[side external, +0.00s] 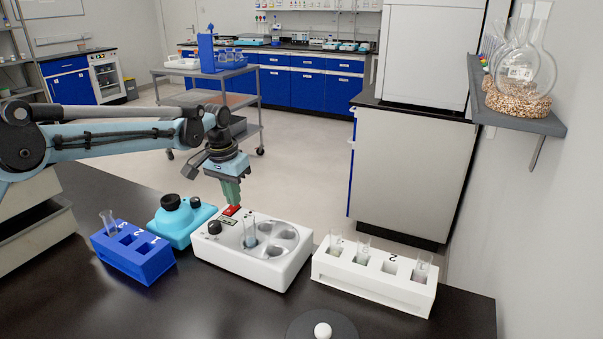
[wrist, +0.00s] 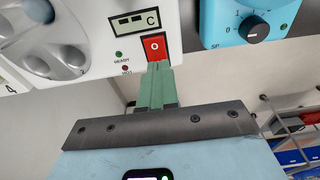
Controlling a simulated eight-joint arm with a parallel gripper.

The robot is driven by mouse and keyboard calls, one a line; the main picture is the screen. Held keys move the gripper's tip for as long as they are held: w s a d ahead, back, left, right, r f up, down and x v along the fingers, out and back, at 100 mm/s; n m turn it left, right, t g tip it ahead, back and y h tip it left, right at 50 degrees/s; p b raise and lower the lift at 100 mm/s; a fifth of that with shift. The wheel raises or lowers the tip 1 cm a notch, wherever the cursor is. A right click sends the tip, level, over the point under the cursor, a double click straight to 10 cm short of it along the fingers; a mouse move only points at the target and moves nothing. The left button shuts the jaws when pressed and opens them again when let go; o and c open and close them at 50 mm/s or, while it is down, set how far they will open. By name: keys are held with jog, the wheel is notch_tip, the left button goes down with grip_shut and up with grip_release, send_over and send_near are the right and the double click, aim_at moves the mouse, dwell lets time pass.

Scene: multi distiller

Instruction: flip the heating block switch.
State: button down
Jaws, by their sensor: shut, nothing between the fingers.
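The heating block (side external: 254,254) is a white box with round wells on the dark bench, and a glass tube stands in one well. Its red switch (wrist: 155,47), marked with a white "0", sits beside a small display (wrist: 135,23) reading "C". The switch also shows in the side view (side external: 231,210). My gripper (wrist: 158,66) has green fingers that are shut and empty. The fingertips are right at the lower edge of the red switch in the wrist view; I cannot tell whether they touch it. In the side view my gripper (side external: 231,202) points down just above the switch.
A light-blue device with a knob (side external: 184,220) stands close to the left of the block. A blue rack (side external: 132,252) with a tube is further left. A white rack (side external: 372,278) with several tubes stands at right. A dark round plate (side external: 322,328) lies in front.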

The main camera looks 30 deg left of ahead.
aim_at(230, 209)
jog(key=shift+w+f, duration=0.5)
jog(key=shift+f, duration=0.15)
jog(key=shift+s, duration=0.1)
jog(key=shift+s+r, duration=0.2)
jog(key=shift+s, duration=0.55)
notch_tip(230, 209, up, 15)
jog(key=s+m, duration=0.1)
jog(key=m, duration=1.7)
jog(key=f, duration=0.4)
jog(key=w+f, duration=0.1)
jog(key=f, duration=0.9)
jog(key=shift+w+d, duration=0.1)
jog(key=shift+w, duration=0.25)
